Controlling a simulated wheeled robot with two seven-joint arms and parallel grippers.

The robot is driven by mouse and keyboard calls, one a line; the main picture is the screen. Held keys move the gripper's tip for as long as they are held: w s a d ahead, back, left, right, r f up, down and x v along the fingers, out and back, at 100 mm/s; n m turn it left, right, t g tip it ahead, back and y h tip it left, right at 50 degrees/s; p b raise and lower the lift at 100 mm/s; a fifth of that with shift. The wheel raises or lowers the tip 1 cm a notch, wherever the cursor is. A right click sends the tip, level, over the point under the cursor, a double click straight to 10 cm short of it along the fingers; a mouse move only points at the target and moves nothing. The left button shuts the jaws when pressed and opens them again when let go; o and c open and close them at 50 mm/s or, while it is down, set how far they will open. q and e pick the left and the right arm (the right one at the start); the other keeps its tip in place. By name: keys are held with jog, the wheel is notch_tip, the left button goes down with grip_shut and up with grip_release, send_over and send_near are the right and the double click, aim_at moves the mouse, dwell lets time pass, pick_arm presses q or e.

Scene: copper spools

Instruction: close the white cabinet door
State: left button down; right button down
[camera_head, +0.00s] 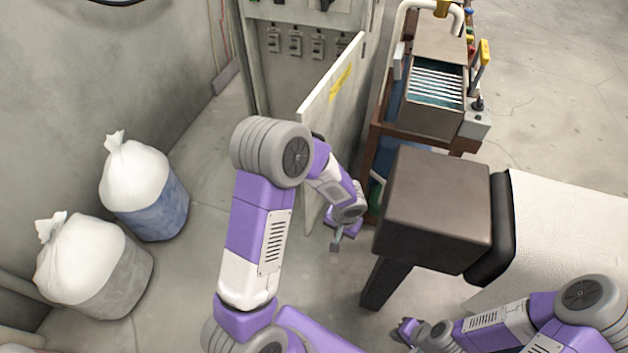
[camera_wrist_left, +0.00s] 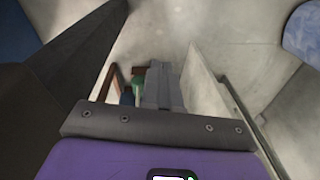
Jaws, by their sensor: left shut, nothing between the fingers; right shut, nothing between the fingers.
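The white cabinet door (camera_head: 322,112) stands ajar, swung out from the grey cabinet (camera_head: 262,60), with a yellow label near its top. My left arm passes in front of its lower part and hides some of it. My left gripper (camera_head: 336,243) is shut and empty, low down on the right side of the door. In the left wrist view, its closed fingers (camera_wrist_left: 163,88) point forward, with the pale door panel (camera_wrist_left: 208,105) to their right; I cannot tell whether they touch. My right gripper (camera_head: 402,333) is shut and empty at the bottom, away from the door.
A dark brown block on legs (camera_head: 432,205) and a wooden rack with a machine (camera_head: 425,115) stand close to the right of the door. Two drums with white bags, one blue (camera_head: 160,208) and one grey (camera_head: 118,290), stand at left. Floor between drums and door is clear.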

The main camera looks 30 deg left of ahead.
pick_arm(q)
jog(key=w+a+r+n+t+y+b, duration=0.25)
jog(key=w+a+r+y, duration=0.25)
jog(key=w+a+r, duration=0.4)
jog(key=w+a+f, duration=0.3)
jog(key=a+f, duration=0.3)
jog(key=a, duration=0.2)
jog(key=shift+t, duration=0.45)
jog(key=shift+m, duration=0.25)
